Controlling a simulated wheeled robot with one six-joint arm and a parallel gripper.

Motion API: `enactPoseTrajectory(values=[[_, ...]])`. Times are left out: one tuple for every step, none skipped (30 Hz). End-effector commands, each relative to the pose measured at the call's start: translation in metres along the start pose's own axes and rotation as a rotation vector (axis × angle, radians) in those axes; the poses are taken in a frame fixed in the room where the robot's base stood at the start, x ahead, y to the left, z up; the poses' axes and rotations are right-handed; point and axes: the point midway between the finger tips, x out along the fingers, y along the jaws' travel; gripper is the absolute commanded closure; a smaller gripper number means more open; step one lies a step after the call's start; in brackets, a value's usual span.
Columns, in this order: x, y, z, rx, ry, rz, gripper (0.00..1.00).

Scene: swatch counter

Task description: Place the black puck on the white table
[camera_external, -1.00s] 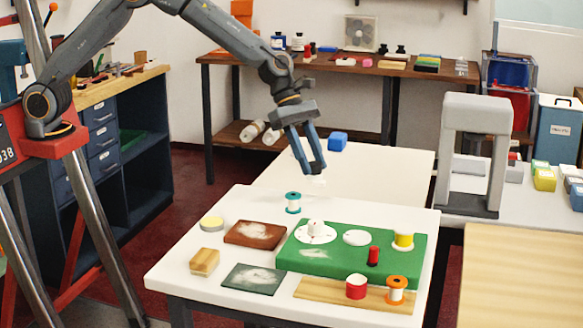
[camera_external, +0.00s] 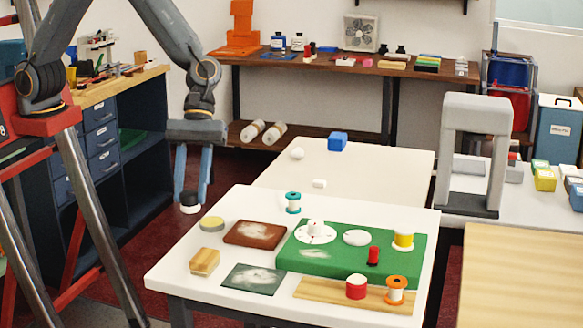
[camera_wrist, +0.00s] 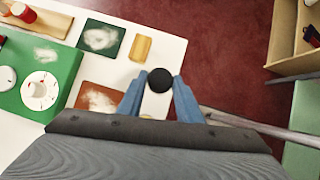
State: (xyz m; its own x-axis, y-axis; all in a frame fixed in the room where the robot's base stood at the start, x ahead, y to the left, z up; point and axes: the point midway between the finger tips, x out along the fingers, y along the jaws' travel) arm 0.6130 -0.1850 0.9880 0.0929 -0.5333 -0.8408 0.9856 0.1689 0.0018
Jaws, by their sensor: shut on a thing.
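My gripper (camera_external: 192,196) is shut on the black puck (camera_external: 190,199), which has a dark top and a pale lower part in the external view. In the wrist view the puck (camera_wrist: 159,80) shows as a black disc between the blue fingers. It hangs near the left edge of the front white table (camera_external: 178,262). In the wrist view that table (camera_wrist: 168,50) ends close to the puck, with red floor beyond. Its height above the table is hard to tell. A second white table (camera_external: 380,170) stands behind.
The front table holds a green board (camera_external: 340,262) with spools and discs, a brown pad (camera_external: 255,234), a dark green pad (camera_external: 253,279), a wooden block (camera_external: 205,261) and a yellow-topped disc (camera_external: 211,223). The back table holds a blue block (camera_external: 337,141) and a white ball (camera_external: 297,153), with much bare surface.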

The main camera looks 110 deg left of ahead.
Motion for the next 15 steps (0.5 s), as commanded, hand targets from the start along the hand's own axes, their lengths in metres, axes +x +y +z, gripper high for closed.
enactPoseTrajectory(values=[[0.008,-0.002,-0.006,-0.003,0.002,-0.006,0.89],[0.013,-0.002,-0.009,-0.003,0.002,-0.006,0.89],[0.019,-0.002,-0.013,-0.004,0.002,-0.004,0.89],[0.023,-0.002,-0.015,-0.003,0.002,-0.005,0.89],[0.027,-0.001,-0.018,-0.004,0.001,-0.004,0.9],[0.031,-0.001,-0.021,-0.003,0.001,-0.003,0.9],[0.034,-0.001,-0.022,-0.003,0.002,-0.003,0.9],[0.036,-0.001,-0.024,-0.003,0.002,-0.002,0.9],[0.038,0.0,-0.025,-0.002,0.001,0.0,0.9],[0.039,0.0,-0.026,-0.002,0.001,0.0,0.89],[0.042,0.0,-0.027,-0.002,0.001,-0.001,0.89],[0.045,-0.001,-0.03,-0.004,0.001,-0.002,0.89],[0.049,-0.001,-0.032,-0.004,0.002,-0.003,0.89],[0.052,-0.001,-0.035,-0.003,0.002,-0.003,0.89],[0.058,-0.001,-0.038,-0.005,0.002,-0.003,0.89]])
